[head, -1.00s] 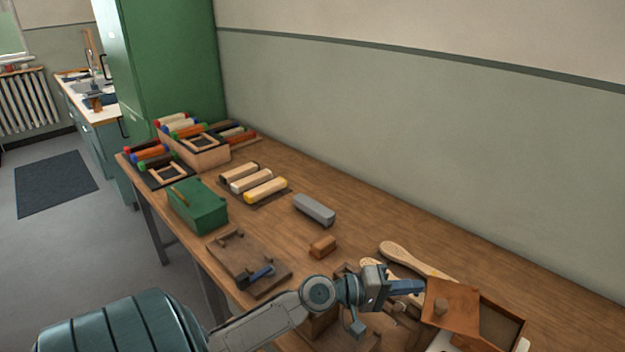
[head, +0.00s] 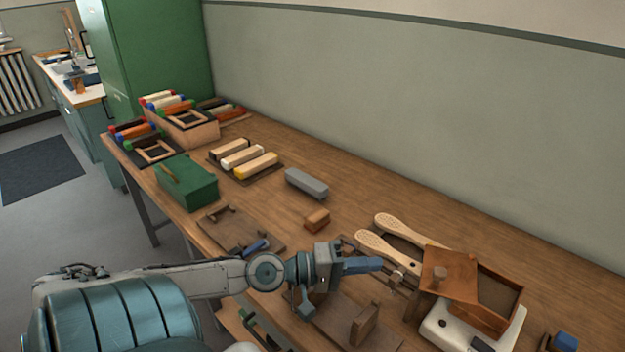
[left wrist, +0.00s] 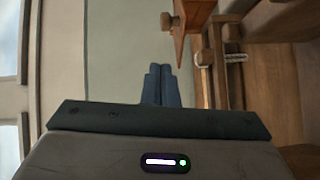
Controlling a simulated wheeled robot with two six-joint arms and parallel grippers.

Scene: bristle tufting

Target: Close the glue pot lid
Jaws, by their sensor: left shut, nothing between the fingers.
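The glue pot is a brown box (head: 497,311) on a white heater base (head: 437,330) at the lower right of the head view. Its square brown lid (head: 460,286) is open at the box's left side, with a round knob (head: 439,273) on its face. The lid's exact angle is hard to tell. My left gripper (head: 379,265) is shut and empty, left of the lid with a gap between them. In the left wrist view the shut fingers (left wrist: 162,72) point toward the knob (left wrist: 166,20) and the lid's edge (left wrist: 181,32). My right gripper is not in view.
Two pale perforated paddle-shaped boards (head: 395,229) lie behind my left gripper. A wooden jig (head: 365,325) stands below it. A small brown block (head: 317,219), grey block (head: 306,183) and green box (head: 187,184) stand farther left. Bench behind the pot is clear.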

